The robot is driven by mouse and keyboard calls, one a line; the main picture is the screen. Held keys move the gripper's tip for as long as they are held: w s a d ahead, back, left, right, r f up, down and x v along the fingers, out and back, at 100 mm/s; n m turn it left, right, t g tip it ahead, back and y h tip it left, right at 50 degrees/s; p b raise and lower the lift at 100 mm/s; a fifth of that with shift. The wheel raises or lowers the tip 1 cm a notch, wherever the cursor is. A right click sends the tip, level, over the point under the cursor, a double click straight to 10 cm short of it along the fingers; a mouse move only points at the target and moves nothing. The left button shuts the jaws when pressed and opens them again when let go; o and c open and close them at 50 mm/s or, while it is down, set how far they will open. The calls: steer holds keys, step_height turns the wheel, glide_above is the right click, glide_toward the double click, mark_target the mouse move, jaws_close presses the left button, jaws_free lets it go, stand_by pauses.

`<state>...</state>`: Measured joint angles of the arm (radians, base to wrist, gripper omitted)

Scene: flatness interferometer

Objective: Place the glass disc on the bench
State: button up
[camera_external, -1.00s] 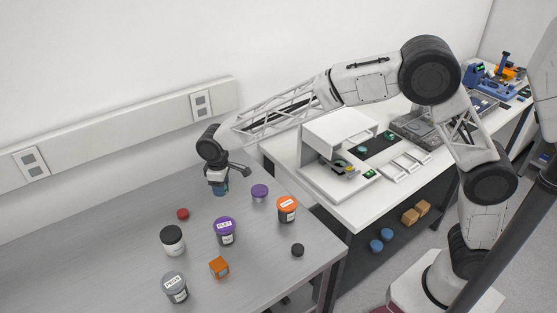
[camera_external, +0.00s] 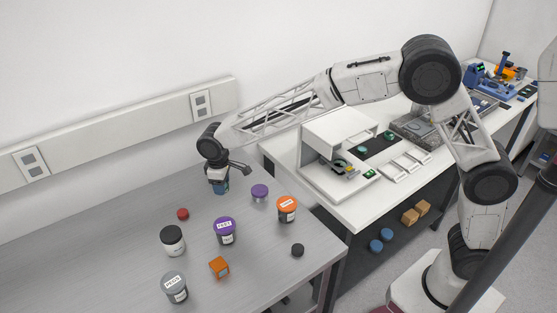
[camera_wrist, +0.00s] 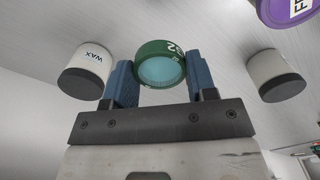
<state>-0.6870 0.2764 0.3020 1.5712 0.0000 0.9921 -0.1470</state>
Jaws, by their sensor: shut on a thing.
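In the wrist view, a round glass disc (camera_wrist: 160,72) with a pale teal face and a dark green rim with white lettering sits between the two blue fingers of my gripper (camera_wrist: 156,80). The fingers are shut on its rim. In the external view, my gripper (camera_external: 219,189) is low over the grey metal bench (camera_external: 110,225), behind the purple-lidded jars. The disc cannot be made out in the external view. I cannot tell whether it touches the bench.
Around my gripper on the bench stand a red cap (camera_external: 182,214), a black-lidded jar (camera_external: 172,241), a purple-lidded jar (camera_external: 225,231), a small purple-lidded jar (camera_external: 260,193) and an orange-lidded jar (camera_external: 287,209). The bench's left side is clear.

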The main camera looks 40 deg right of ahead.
steer(key=w+d+r+m, duration=0.1)
steer(key=w+d+m, duration=0.1)
steer(key=w+d, duration=0.5)
steer(key=w+d+r+m, duration=0.1)
steer(key=w+d, duration=0.1)
steer(key=d, duration=0.9)
steer(key=w+d+r+m, duration=0.1)
steer(key=w+d+m, duration=0.1)
steer(key=w+d, duration=0.45)
steer(key=w+d+r+m, duration=0.1)
steer(key=d+m, duration=0.1)
steer(key=d, duration=1.3)
steer(key=w+d+r+m, duration=0.1)
steer(key=d+m, duration=0.1)
steer(key=d, duration=1.3)
steer(key=shift+w+d+r+m, duration=0.25)
steer(key=shift+w+r+m, duration=0.05)
steer(key=shift+w+r, duration=0.1)
